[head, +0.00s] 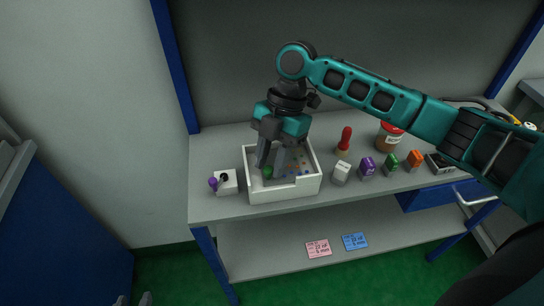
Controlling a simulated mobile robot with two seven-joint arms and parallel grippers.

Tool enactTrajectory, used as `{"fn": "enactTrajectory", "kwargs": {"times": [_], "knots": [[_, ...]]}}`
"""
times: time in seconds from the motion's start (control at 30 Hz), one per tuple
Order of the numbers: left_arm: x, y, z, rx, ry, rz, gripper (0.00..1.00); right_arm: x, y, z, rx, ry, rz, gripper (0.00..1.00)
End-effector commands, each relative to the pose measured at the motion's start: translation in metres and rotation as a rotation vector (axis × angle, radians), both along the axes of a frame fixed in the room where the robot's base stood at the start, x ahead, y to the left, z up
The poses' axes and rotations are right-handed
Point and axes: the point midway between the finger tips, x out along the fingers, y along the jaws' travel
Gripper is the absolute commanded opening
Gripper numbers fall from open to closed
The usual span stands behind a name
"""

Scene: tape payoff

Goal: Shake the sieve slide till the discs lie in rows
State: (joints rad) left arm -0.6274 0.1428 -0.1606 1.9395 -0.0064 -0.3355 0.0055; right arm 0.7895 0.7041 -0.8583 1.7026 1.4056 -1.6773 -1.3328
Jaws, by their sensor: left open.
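A white box-like tray (286,189) stands on the grey bench, with small coloured discs (304,173) in it. The discs are too small to tell whether they lie in rows. My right gripper (268,167) points down into the tray, its fingers at a small green part (268,172). I cannot tell whether the fingers grip that part or only stand beside it. The sieve slide cannot be told apart from the tray, and the gripper hides part of the inside. My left gripper (135,299) is open; only its fingertips show at the bottom edge, far from the bench.
Left of the tray is a white block (226,182) with a purple knob (212,183). Right of it stand white, purple (367,167), green and orange blocks, a red-handled tool (345,139) and a jar (389,135). Pink and blue cards (355,241) lie on the lower shelf.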

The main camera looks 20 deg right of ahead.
Motion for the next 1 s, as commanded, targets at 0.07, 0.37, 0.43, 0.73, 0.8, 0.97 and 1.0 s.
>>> {"fn": "enactTrajectory", "kwargs": {"times": [0.07, 0.37, 0.43, 0.73, 0.8, 0.97, 1.0], "knots": [[-0.001, 0.0, 0.0, 0.0, 0.002, -0.001, 0.43, 0.0, 0.0, 0.0, -0.001, -0.001, 0.0, 0.34], [-0.001, -0.001, 0.003, 0.0, 0.003, -0.002, 0.43, 0.008, -0.012, 0.033, -0.001, -0.004, -0.002, 0.34], [-0.001, -0.001, 0.004, -0.001, 0.002, -0.002, 0.43, 0.01, -0.015, 0.044, 0.0, -0.003, -0.002, 0.34], [-0.001, -0.002, 0.006, -0.001, 0.001, -0.002, 0.43, 0.015, -0.024, 0.069, 0.0, 0.0, 0.0, 0.34], [0.0, -0.002, 0.006, -0.001, 0.001, -0.002, 0.43, 0.015, -0.025, 0.07, 0.0, 0.0, 0.0, 0.34], [0.0, -0.002, 0.006, -0.002, 0.0, -0.002, 0.43, 0.015, -0.025, 0.07, 0.0, 0.0, 0.0, 0.34], [0.0, -0.002, 0.007, -0.002, -0.001, -0.002, 0.43, 0.015, -0.025, 0.069, -0.001, -0.001, -0.001, 0.3]]}}
